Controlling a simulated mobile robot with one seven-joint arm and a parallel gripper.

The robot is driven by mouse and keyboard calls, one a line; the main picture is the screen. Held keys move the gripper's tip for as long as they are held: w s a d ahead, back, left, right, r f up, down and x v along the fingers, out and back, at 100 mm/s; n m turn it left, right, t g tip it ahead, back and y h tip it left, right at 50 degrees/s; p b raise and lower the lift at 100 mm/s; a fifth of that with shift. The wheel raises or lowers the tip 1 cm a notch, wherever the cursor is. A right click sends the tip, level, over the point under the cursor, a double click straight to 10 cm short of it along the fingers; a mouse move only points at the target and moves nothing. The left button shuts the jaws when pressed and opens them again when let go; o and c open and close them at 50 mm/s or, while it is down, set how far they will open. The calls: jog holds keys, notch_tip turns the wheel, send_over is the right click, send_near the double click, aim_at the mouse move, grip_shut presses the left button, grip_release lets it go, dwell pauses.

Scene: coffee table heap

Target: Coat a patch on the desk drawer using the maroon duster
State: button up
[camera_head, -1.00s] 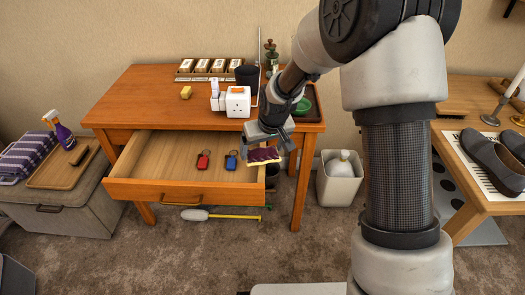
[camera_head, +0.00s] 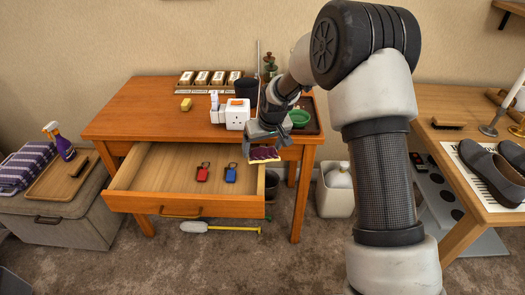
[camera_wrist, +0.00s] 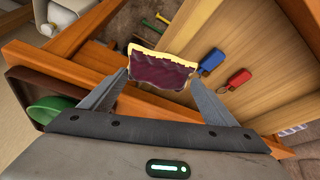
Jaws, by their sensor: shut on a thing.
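The maroon duster (camera_head: 263,153) has a maroon top and a pale yellow edge underneath. My gripper (camera_head: 262,138) is shut on it and holds it at the right end of the open desk drawer (camera_head: 180,206). In the wrist view the duster (camera_wrist: 160,70) sits between the two fingertips (camera_wrist: 158,82), over the drawer's side wall. I cannot tell whether it touches the wood. The drawer is pulled out from the wooden desk (camera_head: 150,103), and a red tag (camera_head: 203,173) and a blue tag (camera_head: 231,174) lie on its floor. The duster's underside is hidden.
The drawer's left half is bare.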

jog(key=shift+f, duration=0.15)
jog(key=shift+s+a+f+b, duration=0.1)
jog(key=shift+s+b, duration=0.3)
jog(key=shift+s, duration=1.65)
jog(key=shift+s+a+f+b, duration=0.1)
jog(key=shift+s+b, duration=0.3)
jog(key=shift+s, duration=1.6)
jog(key=shift+s+r+b, duration=0.2)
jog(key=shift+s+b, duration=0.15)
jog(key=shift+s, duration=2.15)
jog(key=shift+s+a+f, duration=0.1)
jog(key=shift+s, duration=0.75)
jog(key=shift+c, duration=0.8)
jog(key=shift+w+r+p, duration=0.2)
jog(key=shift+r+p, duration=1.95)
jog(key=shift+r, duration=0.95)
jog(key=shift+c, duration=0.2)
